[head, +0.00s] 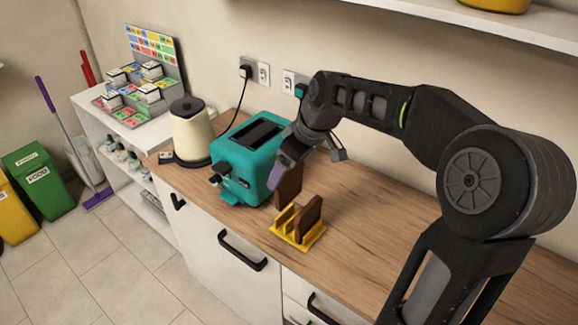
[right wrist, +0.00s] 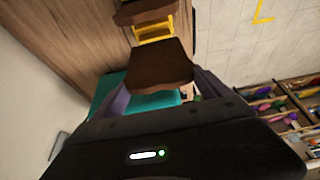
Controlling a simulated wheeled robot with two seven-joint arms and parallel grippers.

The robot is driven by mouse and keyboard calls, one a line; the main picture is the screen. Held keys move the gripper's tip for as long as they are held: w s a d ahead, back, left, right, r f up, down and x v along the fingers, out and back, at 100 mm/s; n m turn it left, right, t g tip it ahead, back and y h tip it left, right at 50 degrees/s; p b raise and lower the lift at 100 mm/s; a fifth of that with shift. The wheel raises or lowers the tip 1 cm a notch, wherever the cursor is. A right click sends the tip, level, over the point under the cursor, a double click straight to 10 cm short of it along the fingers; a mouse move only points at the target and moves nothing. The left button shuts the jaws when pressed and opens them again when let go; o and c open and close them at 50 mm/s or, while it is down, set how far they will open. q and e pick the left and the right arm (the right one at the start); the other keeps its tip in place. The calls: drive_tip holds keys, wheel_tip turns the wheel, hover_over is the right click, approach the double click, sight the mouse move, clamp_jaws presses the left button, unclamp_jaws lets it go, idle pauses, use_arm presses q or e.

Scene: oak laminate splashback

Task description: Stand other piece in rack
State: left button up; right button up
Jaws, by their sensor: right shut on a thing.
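The yellow rack (head: 293,238) stands on the wooden worktop near its front edge. One dark brown slice of toast (head: 309,217) stands tilted in the rack. My right gripper (head: 289,165) is shut on another dark brown slice (head: 289,186), which hangs upright between the rack and the teal toaster. In the right wrist view the held slice (right wrist: 150,66) sits between the fingers (right wrist: 155,92), with the rack (right wrist: 154,31) and the standing slice (right wrist: 143,13) beyond it. Whether the held slice touches the rack is unclear. My left gripper is not in view.
The teal toaster (head: 241,160) stands just left of the held slice, with a cream kettle (head: 192,133) further left. The worktop (head: 372,215) to the right of the rack is clear. A shelf (head: 480,22) runs above.

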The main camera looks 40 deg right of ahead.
sight(291, 189)
drive_tip(key=shift+f, duration=0.1)
drive_tip(key=shift+f+b, duration=1.9)
drive_tip(key=shift+f, duration=0.15)
drive_tip(key=shift+f, duration=0.2)
drive_tip(key=shift+f+b, duration=0.95)
drive_tip(key=shift+b, duration=0.05)
drive_tip(key=shift+f, duration=0.1)
drive_tip(key=shift+f+b, duration=0.75)
drive_tip(key=shift+f, duration=0.05)
